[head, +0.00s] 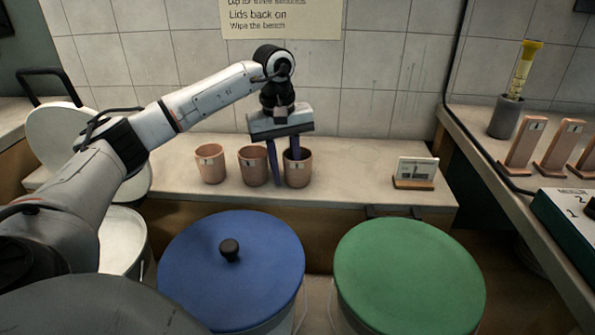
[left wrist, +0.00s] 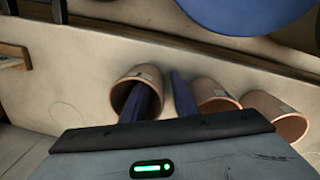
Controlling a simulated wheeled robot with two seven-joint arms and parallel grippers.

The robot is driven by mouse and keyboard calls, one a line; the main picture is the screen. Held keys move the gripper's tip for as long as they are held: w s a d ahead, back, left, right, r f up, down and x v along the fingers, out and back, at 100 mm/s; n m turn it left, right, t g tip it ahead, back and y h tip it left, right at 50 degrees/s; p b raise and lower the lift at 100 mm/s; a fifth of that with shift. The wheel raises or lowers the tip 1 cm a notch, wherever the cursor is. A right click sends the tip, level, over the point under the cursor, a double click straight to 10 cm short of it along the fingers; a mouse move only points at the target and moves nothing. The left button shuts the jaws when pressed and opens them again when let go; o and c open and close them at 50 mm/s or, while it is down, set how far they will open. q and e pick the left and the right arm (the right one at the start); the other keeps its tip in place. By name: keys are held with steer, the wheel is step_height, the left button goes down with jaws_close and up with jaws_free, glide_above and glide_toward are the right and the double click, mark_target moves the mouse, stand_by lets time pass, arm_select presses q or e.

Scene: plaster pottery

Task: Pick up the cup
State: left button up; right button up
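Three terracotta cups with small white labels stand in a row on the bench: a left cup (head: 210,165), a middle cup (head: 252,168) and a right cup (head: 299,175). My left gripper (head: 286,168) points down at the right cup, with its two dark purple fingers apart. One finger reaches into the cup's mouth; the other is outside, between the right and middle cups. In the left wrist view the right cup (left wrist: 124,88) shows one finger inside and the other beside its wall. Whether either finger touches the wall cannot be told. My right gripper is not in view.
A small card on a wooden stand (head: 415,172) is right of the cups. A blue-lidded bin (head: 205,275) and a green-lidded bin (head: 410,270) stand before the bench (head: 345,180). A right-hand shelf holds several wooden stands and a grey holder (head: 506,117).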

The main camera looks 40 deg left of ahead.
arm_select(q)
jaws_close()
